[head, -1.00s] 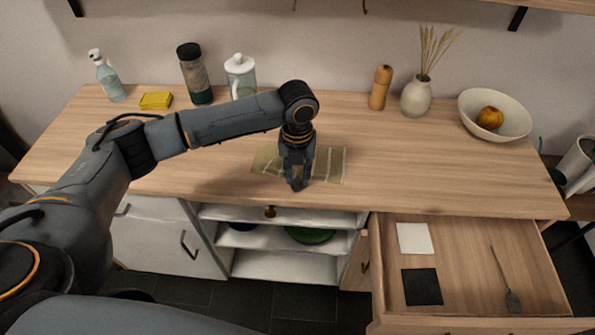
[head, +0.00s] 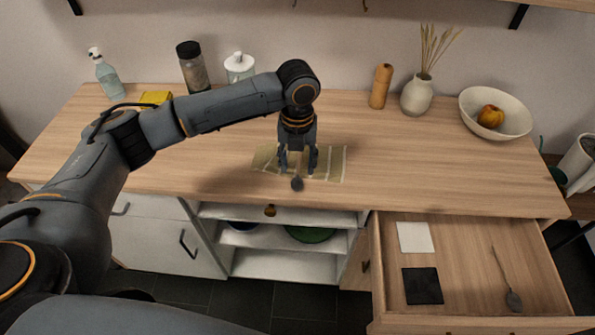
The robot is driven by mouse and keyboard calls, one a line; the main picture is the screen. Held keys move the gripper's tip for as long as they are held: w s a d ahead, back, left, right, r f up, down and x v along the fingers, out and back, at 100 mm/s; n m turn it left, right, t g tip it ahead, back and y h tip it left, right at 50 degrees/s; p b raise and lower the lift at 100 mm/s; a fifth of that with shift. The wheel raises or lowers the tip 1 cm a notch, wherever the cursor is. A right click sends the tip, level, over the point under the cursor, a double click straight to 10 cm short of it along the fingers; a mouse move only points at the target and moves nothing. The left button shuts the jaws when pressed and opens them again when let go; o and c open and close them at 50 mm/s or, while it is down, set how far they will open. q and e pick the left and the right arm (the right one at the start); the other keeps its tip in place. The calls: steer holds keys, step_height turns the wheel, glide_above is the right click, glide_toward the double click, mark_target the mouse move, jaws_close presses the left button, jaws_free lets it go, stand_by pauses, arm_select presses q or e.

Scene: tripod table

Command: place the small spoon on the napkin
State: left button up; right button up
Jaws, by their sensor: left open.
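The striped olive napkin (head: 333,166) lies flat near the front middle of the counter. My left gripper (head: 298,171) points down over the napkin, open, with one finger on each side of the spoon's line, and hides part of the napkin. My right gripper is not in view.
The open drawer (head: 460,255) at the lower right holds a longer spoon (head: 512,299), a white square (head: 415,237) and a black square (head: 422,286). A pepper mill (head: 380,87), vase (head: 417,95) and fruit bowl (head: 521,115) stand behind.

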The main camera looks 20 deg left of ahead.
mark_target(297, 179)
arm_select(q)
step_height(297, 179, up, 8)
steer(key=shift+r+b, duration=0.2)
steer(key=shift+b, duration=0.1)
stand_by(0.3)
